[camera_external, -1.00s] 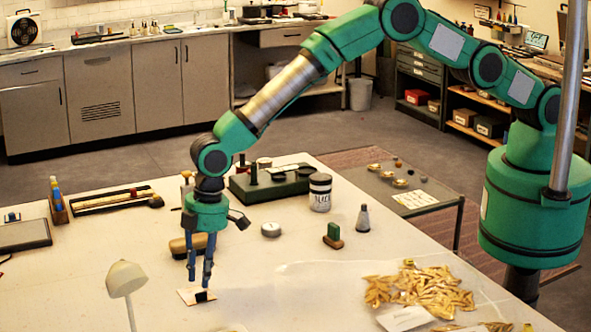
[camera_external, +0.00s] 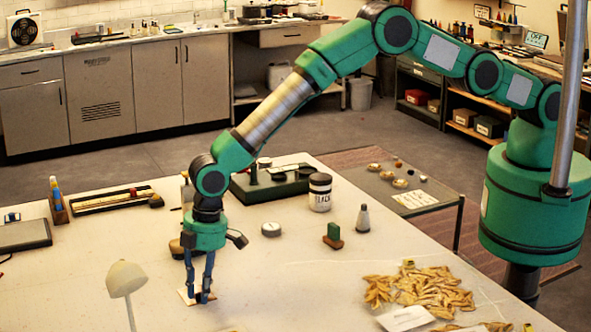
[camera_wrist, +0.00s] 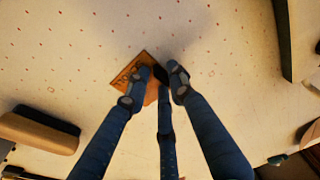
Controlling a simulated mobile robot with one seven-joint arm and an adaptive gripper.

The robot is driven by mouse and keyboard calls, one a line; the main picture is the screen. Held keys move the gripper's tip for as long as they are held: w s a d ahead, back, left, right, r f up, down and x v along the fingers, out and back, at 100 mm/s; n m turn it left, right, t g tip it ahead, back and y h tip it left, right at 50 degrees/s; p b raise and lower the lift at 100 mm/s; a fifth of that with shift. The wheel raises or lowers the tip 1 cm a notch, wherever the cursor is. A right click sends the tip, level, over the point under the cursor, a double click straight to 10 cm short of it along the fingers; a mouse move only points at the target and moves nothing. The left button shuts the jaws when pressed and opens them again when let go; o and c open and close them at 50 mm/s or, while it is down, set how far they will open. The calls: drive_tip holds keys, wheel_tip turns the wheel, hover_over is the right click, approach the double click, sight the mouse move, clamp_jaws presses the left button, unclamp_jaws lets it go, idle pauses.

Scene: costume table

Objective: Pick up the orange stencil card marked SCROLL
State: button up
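The orange card (camera_wrist: 129,72) lies flat on the table under my gripper (camera_wrist: 156,84) in the wrist view. Dark marks show on it, but I cannot read them. In the external view the card (camera_external: 183,294) looks pale and is mostly hidden behind my gripper (camera_external: 198,297). My fingers point down with their tips apart, at or just above the card. One fingertip overlaps the card's right part in the wrist view, and another is at its lower edge. I cannot tell whether they touch it. The card is not raised.
A tan-topped dark block (camera_wrist: 40,132) lies left of the fingers in the wrist view. A cream lamp (camera_external: 126,278) stands at the front left of the card. A heap of tan pieces (camera_external: 420,290) lies to the right. The table between is mostly clear.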

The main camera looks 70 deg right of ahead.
clamp_jaws()
drive_tip(key=shift+r, duration=0.25)
drive_tip(key=shift+r, duration=0.9)
drive_tip(key=shift+r+b, duration=0.4)
drive_tip(key=shift+r, duration=0.15)
drive_tip(key=s+d, duration=0.3)
drive_tip(key=s, duration=0.1)
drive_tip(key=s+d+r+b, duration=0.1)
drive_tip(key=s+d, duration=0.2)
drive_tip(key=s, duration=0.1)
drive_tip(key=s+d, duration=0.4)
drive_tip(key=shift+s+r+b, duration=0.25)
drive_tip(key=shift+r+b, duration=0.05)
drive_tip(key=shift+b, duration=0.05)
